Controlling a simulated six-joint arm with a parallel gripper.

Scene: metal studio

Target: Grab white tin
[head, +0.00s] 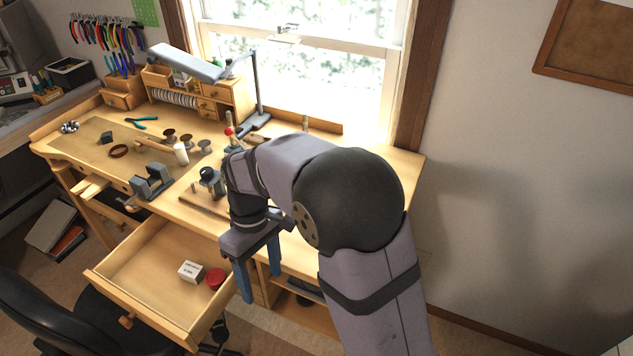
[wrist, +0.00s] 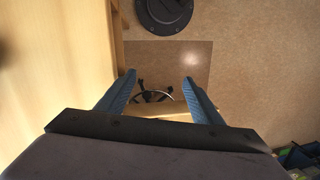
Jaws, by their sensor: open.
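A small white box-shaped container with dark print (head: 191,271) lies in the open drawer; it may be the white tin. In the wrist view my gripper (wrist: 159,78) is open over the floor and a wooden edge; no white tin shows there.
A red round tin (head: 215,278) lies close to the right of the white container. The open drawer (head: 125,262) has raised wooden walls. The workbench (head: 385,190) carries tools, a vise (head: 151,182) and a lamp (head: 186,62). A black chair (head: 45,315) stands before the drawer.

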